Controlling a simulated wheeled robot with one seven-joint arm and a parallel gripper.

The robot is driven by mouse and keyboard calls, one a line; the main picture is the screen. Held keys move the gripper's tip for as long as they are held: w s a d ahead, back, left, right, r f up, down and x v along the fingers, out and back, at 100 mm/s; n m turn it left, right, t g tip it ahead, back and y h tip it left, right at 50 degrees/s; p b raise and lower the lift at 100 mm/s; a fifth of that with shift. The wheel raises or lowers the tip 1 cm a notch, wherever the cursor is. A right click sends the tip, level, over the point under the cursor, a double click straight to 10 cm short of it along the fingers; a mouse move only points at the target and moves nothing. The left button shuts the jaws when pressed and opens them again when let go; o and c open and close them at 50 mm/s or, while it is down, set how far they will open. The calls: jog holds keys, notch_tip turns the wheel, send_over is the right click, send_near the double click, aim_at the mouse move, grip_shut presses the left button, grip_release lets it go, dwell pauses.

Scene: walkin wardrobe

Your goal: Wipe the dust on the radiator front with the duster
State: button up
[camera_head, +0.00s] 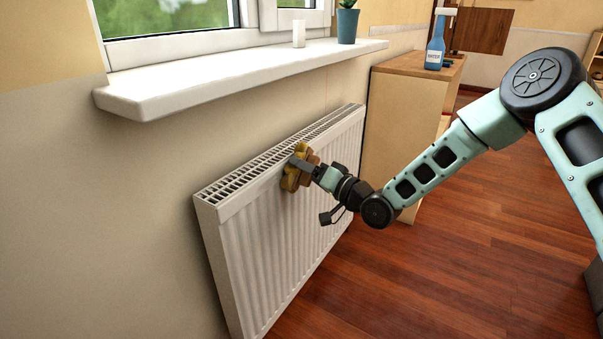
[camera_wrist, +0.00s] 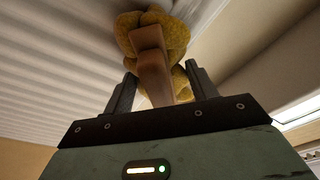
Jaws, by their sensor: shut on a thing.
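The white ribbed radiator (camera_head: 270,235) stands against the wall below the window sill. My gripper (camera_head: 308,170) is at the upper part of its front, a little right of the middle. It is shut on the handle of the duster (camera_head: 293,177), which has a yellow-brown fluffy head. The head appears to touch the radiator front just below the top grille. In the wrist view the duster (camera_wrist: 155,35) lies between the two fingers (camera_wrist: 160,88), its head against the ribbed white surface. I cannot make out dust on the radiator front; part of it is hidden behind my arm and the duster.
The white window sill (camera_head: 240,75) juts out above the radiator, with a white candle-like object (camera_head: 299,33) and a potted plant (camera_head: 347,24) on it. A wooden cabinet (camera_head: 400,120) with a blue bottle (camera_head: 436,45) stands right of the radiator. The wooden floor (camera_head: 450,270) in front is clear.

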jog(key=shift+w+d+r, duration=0.1)
jog(key=shift+w+d, duration=0.55)
jog(key=shift+w, duration=0.2)
jog(key=shift+w+d+r, duration=0.1)
jog(key=shift+w+d, duration=0.5)
jog(key=shift+w, duration=0.25)
jog(key=w+d, duration=0.2)
jog(key=w, duration=0.1)
jog(key=shift+d+f, duration=0.15)
jog(key=shift+s+a, duration=1.75)
jog(key=shift+s, duration=0.15)
jog(key=shift+s+a+p, duration=0.3)
jog(key=shift+s+a, duration=0.5)
jog(key=shift+s, duration=0.35)
jog(key=shift+s+a+p, duration=0.3)
jog(key=shift+s+a, duration=0.5)
jog(key=shift+s, duration=0.3)
jog(key=shift+s+a, duration=0.45)
jog(key=shift+s, duration=0.35)
jog(key=shift+s+a, duration=0.45)
jog(key=shift+s, duration=0.3)
jog(key=shift+s+a, duration=1.1)
jog(key=shift+s, duration=0.25)
jog(key=shift+s+a, duration=1.1)
jog(key=shift+s, duration=0.2)
